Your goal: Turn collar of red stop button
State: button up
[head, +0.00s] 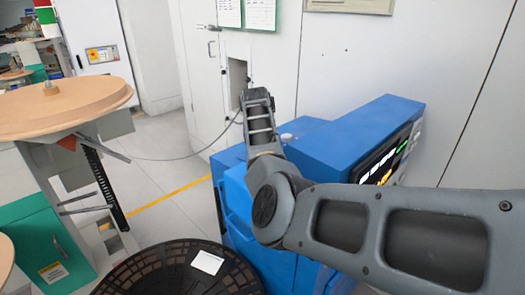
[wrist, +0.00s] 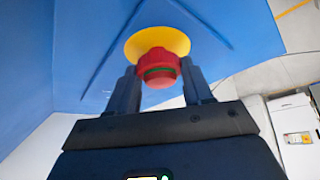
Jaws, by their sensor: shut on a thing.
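The red stop button (wrist: 160,81) shows in the wrist view, with a green band around it. It stands out from a round yellow base (wrist: 156,41) on a blue panel. My gripper (wrist: 160,68) has one dark finger on each side of the red part and is shut on it. The fingertips reach close to the yellow base. In the head view I cannot make out the button or the fingers; my arm crosses in front of the blue machine (head: 375,120).
A black round basket (head: 135,275) with a white card (head: 207,262) stands below my arm. A round wooden reel (head: 60,108) is at the left. White cabinets (head: 215,100) stand behind. Grey floor with a yellow line (head: 170,195) lies between.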

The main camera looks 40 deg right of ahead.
jog(key=shift+f+m+g+h+b, duration=0.1)
jog(key=shift+m+g+h+b, duration=0.2)
jog(key=shift+m+b, duration=0.4)
jog(key=o, duration=1)
jog(key=shift+o, duration=0.2)
jog(key=shift+a, duration=0.1)
jog(key=v, duration=0.8)
jog(key=shift+f, duration=0.1)
